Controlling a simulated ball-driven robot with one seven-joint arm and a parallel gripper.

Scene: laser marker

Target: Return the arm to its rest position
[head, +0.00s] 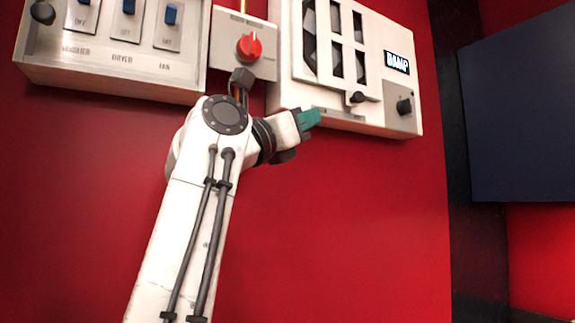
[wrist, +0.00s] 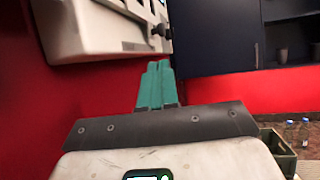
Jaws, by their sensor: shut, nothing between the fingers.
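My white arm rises from the bottom of the head view in front of a red wall. My gripper (head: 309,119) has teal fingers and is at the lower edge of the fan box, pointing right. In the wrist view my gripper (wrist: 155,84) has its two teal fingers together with nothing between them. I cannot tell from these views whether the fingertips touch the box.
A white fan box (head: 375,118) labelled DAMP hangs above right. A red knob (head: 249,47) and a switch panel (head: 120,79) are to its left. A dark cabinet (head: 520,110) stands right. A green crate (wrist: 277,150) is low right. The red wall below is clear.

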